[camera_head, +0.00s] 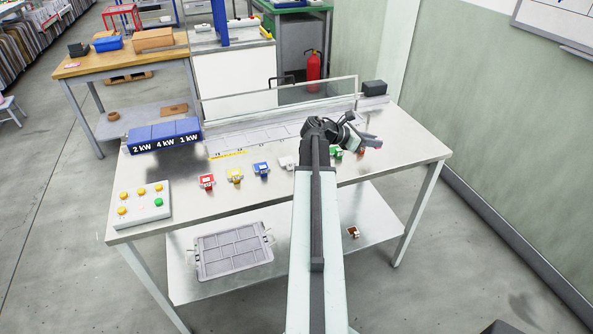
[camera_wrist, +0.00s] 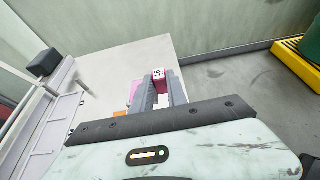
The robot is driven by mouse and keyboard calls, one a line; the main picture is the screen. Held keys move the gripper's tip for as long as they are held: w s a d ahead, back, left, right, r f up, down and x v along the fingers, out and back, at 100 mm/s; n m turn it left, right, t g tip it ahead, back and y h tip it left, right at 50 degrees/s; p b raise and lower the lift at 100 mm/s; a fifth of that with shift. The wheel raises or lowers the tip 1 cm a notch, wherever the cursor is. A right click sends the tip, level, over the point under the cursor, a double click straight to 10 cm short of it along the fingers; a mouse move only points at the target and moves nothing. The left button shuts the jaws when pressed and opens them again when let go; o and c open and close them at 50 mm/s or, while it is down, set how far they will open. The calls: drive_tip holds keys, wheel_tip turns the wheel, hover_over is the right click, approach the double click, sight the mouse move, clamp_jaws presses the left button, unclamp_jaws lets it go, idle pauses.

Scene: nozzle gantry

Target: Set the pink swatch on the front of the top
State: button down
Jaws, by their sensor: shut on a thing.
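In the head view my gripper (camera_head: 366,138) is over the right part of the metal bench top (camera_head: 405,150), and I cannot make out the swatch there. The front strip of the top (camera_head: 255,200) is bare at its middle.
Red (camera_head: 207,182), yellow (camera_head: 235,175), blue (camera_head: 261,168) and green (camera_head: 337,153) small pieces stand in a row across the top. A button box (camera_head: 145,203) is at the front left, a blue kW block (camera_head: 163,135) behind it. A clear panel and black box (camera_head: 374,88) stand at the back.

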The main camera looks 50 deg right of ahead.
drive_tip(key=a, duration=0.1)
drive_tip(key=s+a+f, duration=0.1)
drive_tip(key=a, duration=0.1)
drive_tip(key=a+f+b, duration=0.1)
drive_tip(key=a, duration=0.1)
drive_tip(key=shift+s, duration=0.25)
drive_tip(key=w+d, duration=0.1)
drive_tip(key=d, duration=0.4)
drive_tip(key=w+d, duration=0.1)
drive_tip(key=d, duration=0.4)
drive_tip(key=w+d+f+b, duration=0.1)
drive_tip(key=d, duration=0.4)
drive_tip(key=shift+d+f, duration=0.1)
drive_tip(key=shift+d, duration=0.1)
drive_tip(key=f+b, duration=0.2)
drive_tip(key=b, duration=0.1)
drive_tip(key=f+b, duration=0.1)
drive_tip(key=f, duration=0.1)
drive_tip(key=shift+w+d, duration=0.15)
drive_tip(key=shift+d, duration=0.1)
drive_tip(key=c, duration=1.3)
unclamp_jaws()
